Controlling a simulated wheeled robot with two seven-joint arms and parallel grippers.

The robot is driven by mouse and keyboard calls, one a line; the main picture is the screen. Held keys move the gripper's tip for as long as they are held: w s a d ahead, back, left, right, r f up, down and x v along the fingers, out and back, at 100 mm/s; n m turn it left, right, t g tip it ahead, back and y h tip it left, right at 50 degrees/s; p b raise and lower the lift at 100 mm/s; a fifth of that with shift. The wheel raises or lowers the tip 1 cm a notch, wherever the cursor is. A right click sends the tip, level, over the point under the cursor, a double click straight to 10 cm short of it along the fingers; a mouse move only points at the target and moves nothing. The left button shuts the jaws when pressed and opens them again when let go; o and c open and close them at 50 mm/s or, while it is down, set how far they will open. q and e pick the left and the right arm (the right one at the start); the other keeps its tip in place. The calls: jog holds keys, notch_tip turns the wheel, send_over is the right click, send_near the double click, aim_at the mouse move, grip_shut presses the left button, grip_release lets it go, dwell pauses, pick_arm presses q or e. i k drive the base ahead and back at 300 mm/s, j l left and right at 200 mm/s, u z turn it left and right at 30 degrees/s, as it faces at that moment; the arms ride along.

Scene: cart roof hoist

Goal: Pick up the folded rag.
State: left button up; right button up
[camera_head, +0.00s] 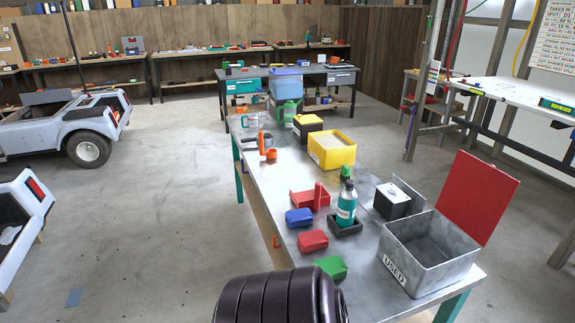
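No cloth is plainly recognisable as the folded rag. Three small, soft-edged blocks lie in a row on the near part of the metal-topped bench (262,190): a blue one (299,217), a red one (313,240) and a green one (330,267). They could be folded cloths, but I cannot tell. The green one is partly hidden by a dark ribbed part of mine at the bottom edge. Neither of my grippers is in view.
An open grey metal bin (425,262) marked USED, with a raised red lid (478,197), stands at the bench's right end. A teal bottle (347,203) stands in a black tray. A yellow box (332,150) is farther back. Open floor lies left of the bench.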

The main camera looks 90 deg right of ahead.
aim_at(296, 218)
jog(key=i+l+z, duration=0.15)
jog(key=z, duration=0.3)
jog(key=i+z, duration=0.25)
jog(key=z, duration=0.25)
jog(key=i+z, duration=0.25)
jog(key=z, duration=0.2)
jog(key=i+j+z, duration=0.15)
jog(key=z, duration=0.35)
jog(key=i+j+z, duration=0.2)
jog(key=z, duration=0.25)
